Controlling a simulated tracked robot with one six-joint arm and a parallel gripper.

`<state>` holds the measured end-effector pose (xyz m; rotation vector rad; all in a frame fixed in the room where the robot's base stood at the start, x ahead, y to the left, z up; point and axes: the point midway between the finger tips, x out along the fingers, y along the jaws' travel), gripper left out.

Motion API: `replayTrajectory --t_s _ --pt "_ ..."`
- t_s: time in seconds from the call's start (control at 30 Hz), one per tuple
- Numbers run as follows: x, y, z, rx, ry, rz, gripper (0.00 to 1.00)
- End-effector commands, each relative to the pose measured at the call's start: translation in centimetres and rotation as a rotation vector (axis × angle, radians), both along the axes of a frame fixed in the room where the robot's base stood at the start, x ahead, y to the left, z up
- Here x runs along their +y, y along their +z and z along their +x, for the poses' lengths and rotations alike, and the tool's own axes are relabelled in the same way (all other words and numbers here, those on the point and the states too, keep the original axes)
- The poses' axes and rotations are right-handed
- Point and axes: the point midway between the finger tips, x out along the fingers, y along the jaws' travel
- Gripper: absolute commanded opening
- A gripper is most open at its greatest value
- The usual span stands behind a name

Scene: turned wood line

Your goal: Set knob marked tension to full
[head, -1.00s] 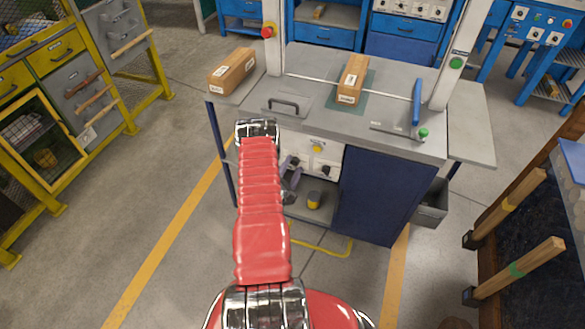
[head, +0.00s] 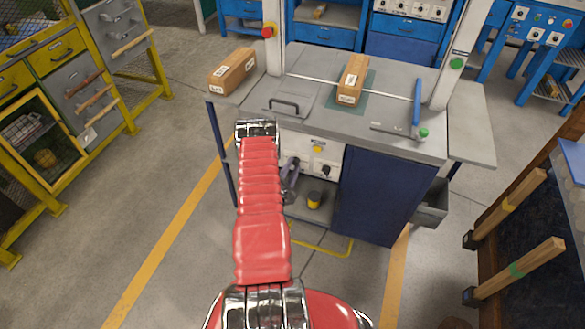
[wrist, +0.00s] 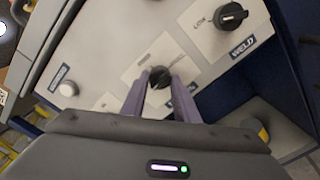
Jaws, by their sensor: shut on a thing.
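My gripper (wrist: 160,75) has its two purple-grey fingers shut on a black round knob (wrist: 158,80), one finger on each side, in the wrist view. The knob sits on a pale plate on the light machine panel. Its label is mostly hidden behind the fingers, so I cannot read it, and its pointer setting is unclear. A second black knob (wrist: 231,16), with LOW printed beside it and a WELD label, is at upper right, apart from my gripper. In the head view, my gripper (head: 291,170) is at the panel's left part, partly behind my red arm.
A whitish button (wrist: 68,88) is left of the gripped knob. A blue cabinet (head: 380,195) stands right of the panel, and a yellow-topped can (head: 314,200) below.

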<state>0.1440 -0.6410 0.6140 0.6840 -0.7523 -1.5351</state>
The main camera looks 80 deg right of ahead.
Motion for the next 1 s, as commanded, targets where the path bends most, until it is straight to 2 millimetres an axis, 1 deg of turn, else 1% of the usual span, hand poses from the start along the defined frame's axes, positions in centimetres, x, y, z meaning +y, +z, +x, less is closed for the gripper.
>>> replayTrajectory --t_s 0.17,0.37,0.57,1.0 --pt "0.05 -0.15 -0.14 -0.047 -0.003 0.0 0.05" --pt "0.06 -0.17 -0.17 -0.154 -0.003 -0.009 0.05" --pt "0.06 -0.19 -0.19 -0.314 -0.004 -0.025 0.05" --pt "0.07 -0.24 -0.26 -0.727 -0.007 -0.062 0.05"
